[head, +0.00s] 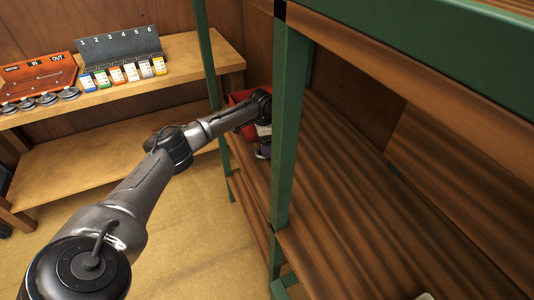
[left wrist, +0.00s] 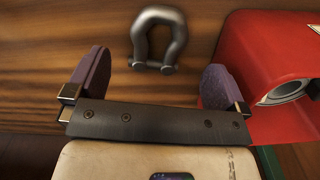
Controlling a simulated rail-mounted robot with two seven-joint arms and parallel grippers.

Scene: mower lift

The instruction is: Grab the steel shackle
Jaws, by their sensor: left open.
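The steel shackle (left wrist: 159,38) is a dark grey U-shape with a pin across its open end. It lies on a wooden shelf board (left wrist: 40,50) in the left wrist view. My left gripper (left wrist: 155,82) is open, with its two purple-grey fingers spread wide. The shackle is apart from both fingers, beyond the gap between them and nearer the top of the picture. In the head view my left arm reaches to the green-posted shelf, and its gripper (head: 263,148) is partly hidden by a post. The shackle cannot be made out there. My right gripper is not in view.
A red object (left wrist: 270,60) with a round metal-rimmed opening stands close to the right finger. Green posts (head: 287,120) frame the shelf; its right part is mostly bare. A wooden bench (head: 190,60) holds an orange board (head: 40,75) and a numbered card rack (head: 120,50).

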